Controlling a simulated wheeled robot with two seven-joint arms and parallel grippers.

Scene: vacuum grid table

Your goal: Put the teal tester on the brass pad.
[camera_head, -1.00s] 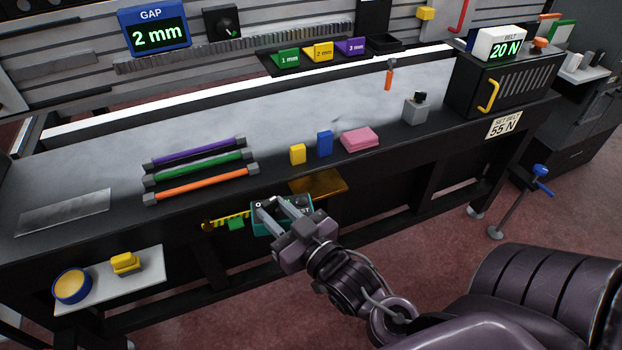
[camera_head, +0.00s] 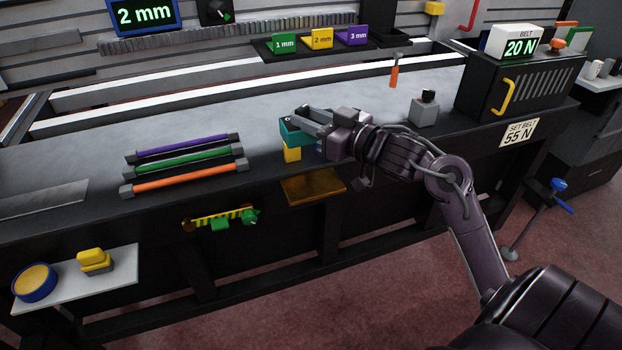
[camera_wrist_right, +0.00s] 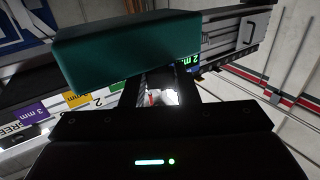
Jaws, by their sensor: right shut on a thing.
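The teal tester (camera_head: 291,134) is a box held in my right gripper (camera_head: 308,122), whose jaws are shut on it. In the head view it shows over the table, in front of or above the small yellow block; the gap beneath it is hard to judge. In the right wrist view the tester (camera_wrist_right: 130,50) fills the upper left, clear of the surface. The brass pad (camera_head: 312,187) is a flat, bare plate at the table's front edge, below and slightly right of the tester in the picture. My left gripper is not in view.
The yellow block (camera_head: 292,154) stands just below the tester in view; a blue block (camera_head: 319,149) is mostly hidden by my gripper. Orange, green and purple bars (camera_head: 185,178) lie to the left. A grey block (camera_head: 424,111) stands right. A yellow-striped strip (camera_head: 222,216) is left of the pad.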

